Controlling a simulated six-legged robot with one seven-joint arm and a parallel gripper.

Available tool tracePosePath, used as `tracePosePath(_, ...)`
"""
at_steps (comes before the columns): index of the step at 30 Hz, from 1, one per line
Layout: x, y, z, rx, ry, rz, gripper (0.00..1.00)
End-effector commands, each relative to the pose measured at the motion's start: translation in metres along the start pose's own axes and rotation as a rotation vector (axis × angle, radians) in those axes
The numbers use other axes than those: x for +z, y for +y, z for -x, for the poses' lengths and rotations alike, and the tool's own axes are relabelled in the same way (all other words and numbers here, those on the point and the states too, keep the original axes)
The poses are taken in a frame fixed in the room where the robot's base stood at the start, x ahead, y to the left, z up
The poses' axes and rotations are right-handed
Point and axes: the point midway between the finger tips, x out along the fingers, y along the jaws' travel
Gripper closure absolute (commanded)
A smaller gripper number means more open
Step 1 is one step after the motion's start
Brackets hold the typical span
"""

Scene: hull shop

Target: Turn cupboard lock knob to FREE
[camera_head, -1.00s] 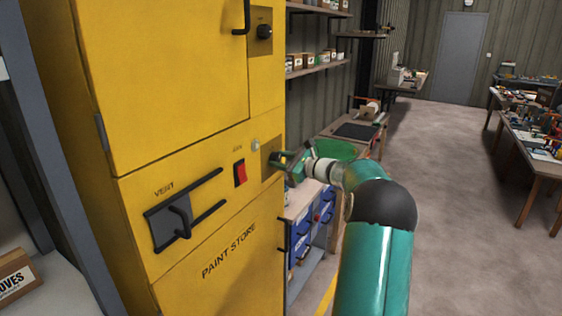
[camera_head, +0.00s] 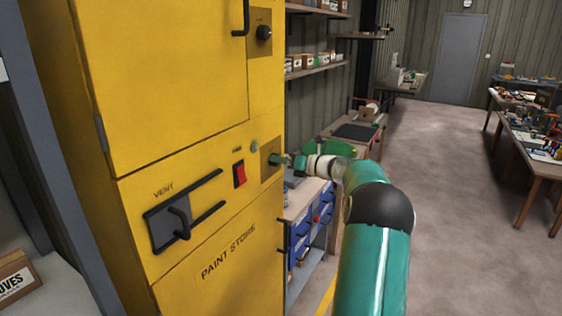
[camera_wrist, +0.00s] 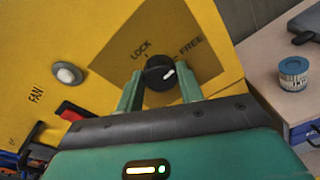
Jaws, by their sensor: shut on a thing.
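The yellow paint store cupboard (camera_head: 150,90) stands at the left. In the wrist view its round black lock knob (camera_wrist: 160,73) sits on a brownish plate (camera_wrist: 120,62) marked LOCK on the left and FREE on the right. In the head view my fingers hide most of this knob.
Near the gripper are a red switch (camera_head: 239,174), a round FAN button (camera_wrist: 67,74) and a VENT slide handle (camera_head: 181,222). Another black knob (camera_head: 264,33) is higher up. A bench with blue drawers (camera_head: 318,213) stands close behind. Open floor (camera_head: 450,220) lies right.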

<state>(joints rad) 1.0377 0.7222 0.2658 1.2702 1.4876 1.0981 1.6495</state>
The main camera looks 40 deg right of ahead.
Motion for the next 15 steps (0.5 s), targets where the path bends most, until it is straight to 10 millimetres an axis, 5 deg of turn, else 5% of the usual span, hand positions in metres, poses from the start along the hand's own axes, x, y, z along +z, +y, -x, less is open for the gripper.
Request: tracePosePath(15,0.0009,-0.0008,0.0008,0.009,0.006,-0.125,0.86)
